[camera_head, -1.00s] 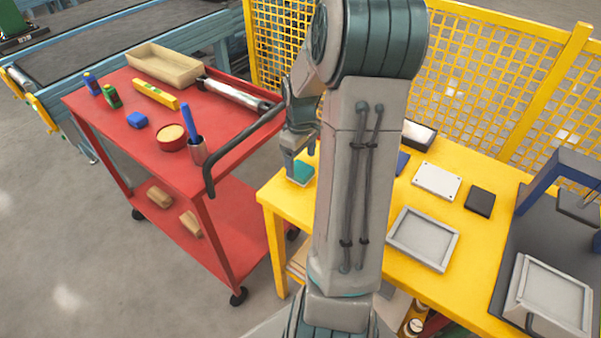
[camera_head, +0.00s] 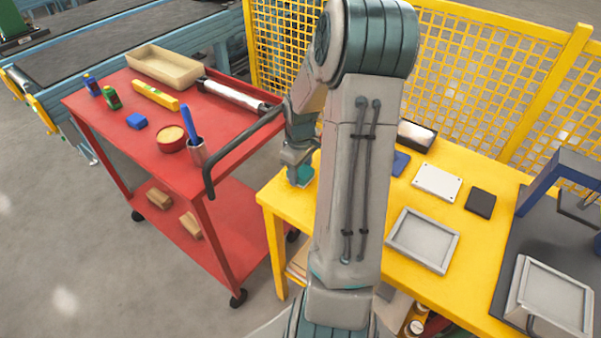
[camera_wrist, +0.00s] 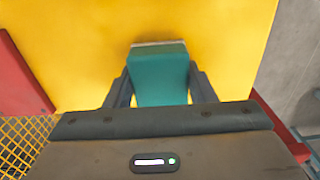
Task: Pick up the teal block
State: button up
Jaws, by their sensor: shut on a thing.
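The teal block (camera_wrist: 160,75) sits between my two fingers in the wrist view, with a finger against each side. A thin pale grey strip (camera_wrist: 158,43) shows along its far edge. In the head view the teal block (camera_head: 304,174) shows small at the left end of the yellow table (camera_head: 277,196). My gripper (camera_head: 299,176) is shut on it, at or just above the table top. I cannot tell whether the block touches the table. My own arm hides part of the table's middle.
A red cart (camera_head: 170,168) stands left of the table, its black handle close to my wrist. A grey tray (camera_head: 423,240), a white plate (camera_head: 437,181) and a black box (camera_head: 480,202) lie right of my arm. A yellow mesh fence (camera_head: 480,75) stands behind.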

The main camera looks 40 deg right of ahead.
aim_at(302, 172)
jog(key=shift+r, duration=0.5)
jog(key=r, duration=0.2)
jog(key=s+r, duration=0.1)
jog(key=r, duration=0.1)
jog(key=shift+a, duration=0.1)
jog(key=s+a+r, duration=0.3)
jog(key=s+r, duration=0.3)
jog(key=s, duration=0.4)
jog(key=shift+s+p, duration=0.15)
jog(key=shift+p, duration=0.2)
